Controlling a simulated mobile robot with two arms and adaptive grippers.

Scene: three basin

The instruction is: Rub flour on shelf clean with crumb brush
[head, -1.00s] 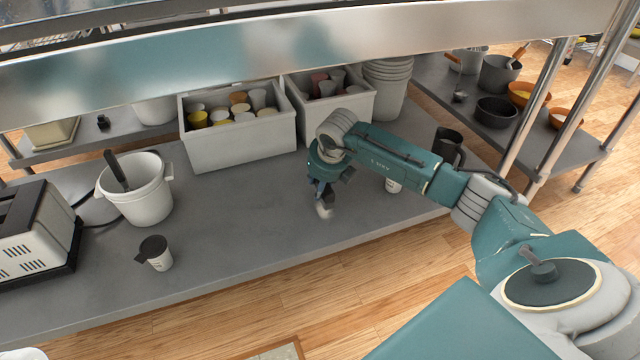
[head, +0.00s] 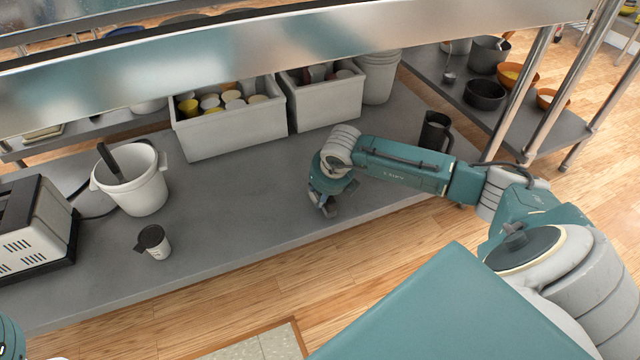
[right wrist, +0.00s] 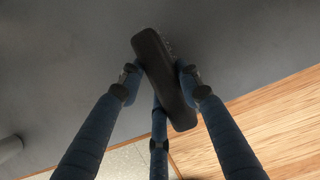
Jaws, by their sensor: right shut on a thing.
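My right gripper (head: 328,206) is low over the front part of the grey shelf (head: 235,205), near its front edge. The right wrist view shows its blue fingers (right wrist: 158,80) closed on a dark, elongated crumb brush (right wrist: 160,65). Short bristles show along one side of the brush, which lies slanted over the grey surface. I cannot tell whether the bristles touch it. In the head view the brush is mostly hidden by the gripper. I cannot make out any flour on the shelf. My left gripper is not in view.
A white bucket (head: 142,192), a black-lidded cup (head: 157,245) and a toaster (head: 28,232) stand left. White bins (head: 235,130) with cups line the back. A dark jug (head: 434,132) stands right. A metal upper shelf (head: 280,55) hangs above.

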